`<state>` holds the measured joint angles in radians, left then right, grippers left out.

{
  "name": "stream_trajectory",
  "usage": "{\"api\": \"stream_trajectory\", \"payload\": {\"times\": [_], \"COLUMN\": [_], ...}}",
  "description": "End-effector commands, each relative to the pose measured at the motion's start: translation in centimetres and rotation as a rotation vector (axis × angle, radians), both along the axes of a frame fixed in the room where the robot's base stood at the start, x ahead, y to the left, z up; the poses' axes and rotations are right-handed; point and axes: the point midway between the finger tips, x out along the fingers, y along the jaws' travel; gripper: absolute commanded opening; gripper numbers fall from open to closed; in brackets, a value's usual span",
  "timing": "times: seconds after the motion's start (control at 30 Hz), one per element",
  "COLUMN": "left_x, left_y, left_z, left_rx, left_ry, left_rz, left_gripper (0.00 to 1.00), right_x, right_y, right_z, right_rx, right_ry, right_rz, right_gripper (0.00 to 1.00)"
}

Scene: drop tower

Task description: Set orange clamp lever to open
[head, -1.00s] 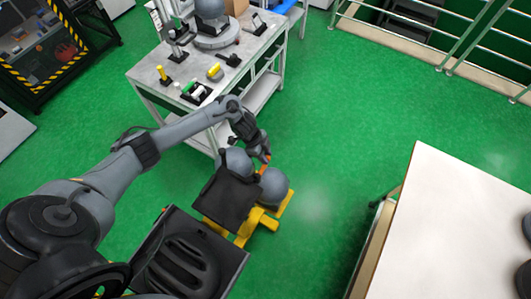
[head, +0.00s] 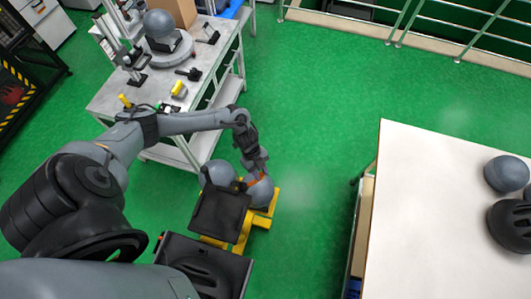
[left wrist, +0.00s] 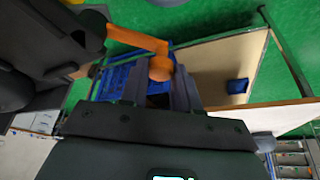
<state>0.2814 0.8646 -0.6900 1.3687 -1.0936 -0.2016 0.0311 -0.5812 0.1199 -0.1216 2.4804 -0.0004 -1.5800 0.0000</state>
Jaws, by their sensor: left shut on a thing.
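The orange clamp lever (head: 257,179) shows as a small orange piece beside a grey ball on a yellow frame (head: 246,233). In the left wrist view the lever is an orange bar with a round knob (left wrist: 160,69) at its end. My left gripper (head: 257,168) is at the lever in the head view. In the left wrist view its two fingers (left wrist: 158,92) stand on either side of the knob end, shut on it. The lever's pivot is partly hidden by dark parts. My right gripper is in neither view.
A grey workbench (head: 207,83) with small tools stands at the back left. A white-topped table (head: 440,210) with dark rounded objects is at the right. Green floor (head: 320,130) between them is clear. A railing (head: 410,30) runs along the back.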

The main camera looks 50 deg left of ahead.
Motion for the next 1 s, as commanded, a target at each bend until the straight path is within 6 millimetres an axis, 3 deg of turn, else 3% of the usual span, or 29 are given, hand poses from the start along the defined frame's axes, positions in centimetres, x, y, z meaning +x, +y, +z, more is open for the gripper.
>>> {"api": "stream_trajectory", "payload": {"times": [0.4,0.93,0.97,1.0], "left_x": [-0.7,-0.8,-0.8,-0.8], "left_y": [-1.0,-1.2,-1.2,-1.2], "left_z": [0.0,0.0,0.1,0.0], "left_rx": [0.000,-0.001,-0.001,-0.001], "left_ry": [-0.002,-0.001,-0.001,-0.001], "left_rz": [-0.171,-0.196,-0.196,-0.196], "left_gripper": [0.00,0.00,0.34,0.40], "right_x": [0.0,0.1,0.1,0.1], "right_y": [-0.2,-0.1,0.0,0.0], "right_z": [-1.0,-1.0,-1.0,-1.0], "right_rx": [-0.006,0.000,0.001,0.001], "right_ry": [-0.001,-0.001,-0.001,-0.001], "right_rz": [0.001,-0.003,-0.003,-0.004], "right_gripper": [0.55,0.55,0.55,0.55]}}
